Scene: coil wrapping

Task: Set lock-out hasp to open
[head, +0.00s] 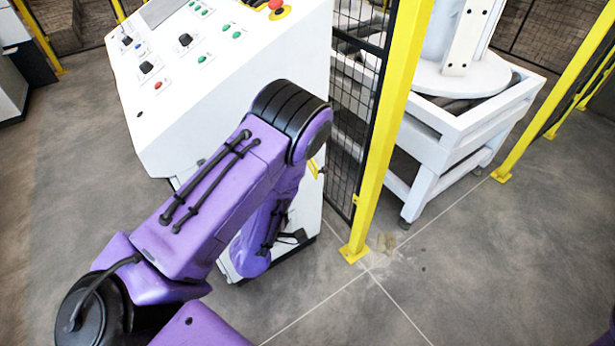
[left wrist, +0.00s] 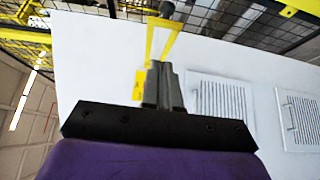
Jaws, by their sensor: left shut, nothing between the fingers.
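A yellow looped piece that looks like the lock-out hasp (left wrist: 150,40) stands out from the white cabinet side in the left wrist view, with a dark knob-like part (left wrist: 167,8) at its far end. I cannot tell whether it is open or closed. In the head view a small yellow bit (head: 315,168) shows on the cabinet side beside my arm. My left gripper (left wrist: 161,66) is shut and empty, its grey fingertips just below the yellow loop in the picture; I cannot tell if they touch it. My arm hides this gripper in the head view. My right gripper is out of view.
The white control cabinet (head: 270,45) has a sloped button panel. A yellow fence post (head: 385,120) with mesh stands close to its right. Vents (left wrist: 218,98) and a yellow label (left wrist: 139,82) are on the cabinet side. Open floor (head: 470,270) lies at front right.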

